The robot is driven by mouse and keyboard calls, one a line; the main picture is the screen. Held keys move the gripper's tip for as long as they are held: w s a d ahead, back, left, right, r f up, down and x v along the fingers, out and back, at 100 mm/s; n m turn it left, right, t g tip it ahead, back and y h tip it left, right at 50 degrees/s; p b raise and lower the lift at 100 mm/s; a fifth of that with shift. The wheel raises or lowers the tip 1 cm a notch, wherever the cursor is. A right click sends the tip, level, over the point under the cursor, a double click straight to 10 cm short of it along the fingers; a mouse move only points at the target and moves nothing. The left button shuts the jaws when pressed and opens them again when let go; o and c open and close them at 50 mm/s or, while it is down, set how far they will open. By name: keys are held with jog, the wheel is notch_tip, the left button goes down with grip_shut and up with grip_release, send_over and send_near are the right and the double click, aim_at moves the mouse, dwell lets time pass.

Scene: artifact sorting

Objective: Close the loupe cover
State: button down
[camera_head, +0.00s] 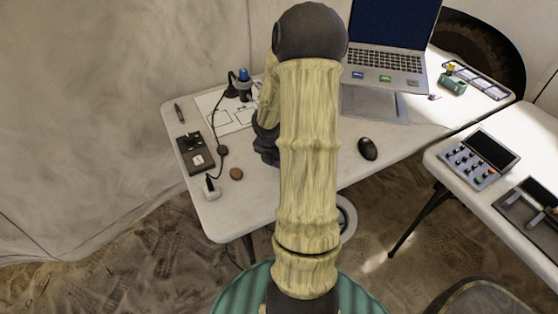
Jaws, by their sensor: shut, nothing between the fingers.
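A small black device with a blue top (243,83) stands on a white sheet at the back left of the white table. It may be the loupe, but I cannot tell for sure, and no cover can be made out as open or closed. My arm rises through the middle of the view and bends at a dark elbow. Its lower part comes down behind, with dark wrist joints left of the upper arm, to the right of the black device. My gripper's fingers are hidden behind my arm.
A second table (450,157) with panels stands right.

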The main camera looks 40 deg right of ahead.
jog(key=a, duration=0.2)
jog(key=s+a, duration=0.1)
jog(key=shift+a+r+b, duration=0.3)
jog(key=p+v, duration=0.4)
jog(key=v, duration=0.5)
jog(key=shift+r+p, duration=0.2)
jog(key=shift+p, duration=0.1)
jog(key=shift+s+d, duration=0.1)
jog(key=shift+s, duration=0.05)
